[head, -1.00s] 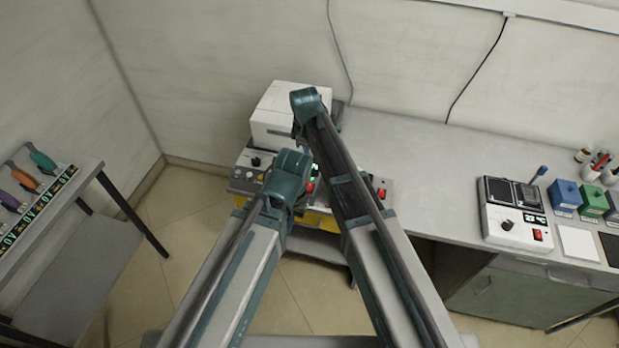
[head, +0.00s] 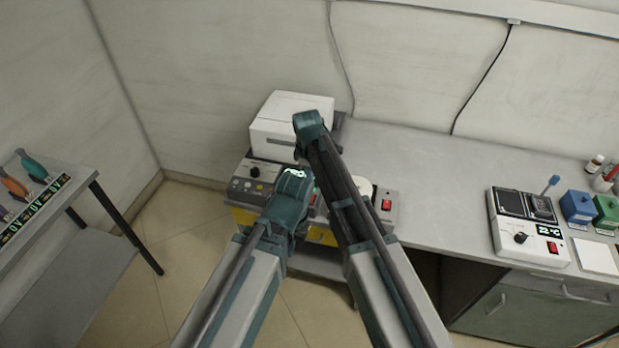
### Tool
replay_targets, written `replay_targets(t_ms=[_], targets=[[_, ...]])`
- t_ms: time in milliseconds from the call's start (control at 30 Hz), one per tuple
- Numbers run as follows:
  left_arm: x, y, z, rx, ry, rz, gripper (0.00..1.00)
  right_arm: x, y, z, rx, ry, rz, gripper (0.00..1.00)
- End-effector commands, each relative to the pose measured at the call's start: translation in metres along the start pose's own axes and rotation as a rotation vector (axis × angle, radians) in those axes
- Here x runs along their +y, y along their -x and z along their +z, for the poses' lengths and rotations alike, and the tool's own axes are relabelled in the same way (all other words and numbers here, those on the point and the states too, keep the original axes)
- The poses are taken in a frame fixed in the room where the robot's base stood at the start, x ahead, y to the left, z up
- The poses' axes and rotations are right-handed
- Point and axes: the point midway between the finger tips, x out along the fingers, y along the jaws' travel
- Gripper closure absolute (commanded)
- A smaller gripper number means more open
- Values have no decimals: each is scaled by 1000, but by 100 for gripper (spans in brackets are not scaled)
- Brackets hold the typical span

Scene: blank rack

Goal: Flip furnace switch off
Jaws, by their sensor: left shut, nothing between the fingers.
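A control unit (head: 248,184) with a knob, several buttons and red switches stands at the left end of the bench. A white box (head: 290,118) sits behind its panel. A red switch (head: 386,204) shows at the panel's right end. I cannot tell surely which unit is the furnace, nor the switch positions. My left gripper (head: 294,182) is shut and empty, in front of the panel's middle, mostly hidden by its own arm. I cannot tell whether it touches the panel.
A second unit (head: 514,238) with dark plates, a knob, a temperature display and a red switch (head: 553,247) stands on the right. Blue (head: 580,206) and green (head: 607,210) boxes are beside it. A side table (head: 70,190) with pliers is at left. The middle bench is clear.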

Motion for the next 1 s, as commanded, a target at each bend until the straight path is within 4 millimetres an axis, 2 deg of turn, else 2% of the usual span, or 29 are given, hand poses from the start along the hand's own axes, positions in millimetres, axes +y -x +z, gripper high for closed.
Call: replay_targets(t_ms=[33,433,600,1000], targets=[[1,-15,-1,0,0,0,100,0,-15,0,0,0,0,100],[6,-66,-4,0,0,0,100,0,-66,0,0,-1,0,100],[7,-72,-4,0,0,0,100,0,-74,0,0,-1,0,100],[7,-74,-4,0,0,0,100,1,-75,0,0,-1,0,100]])
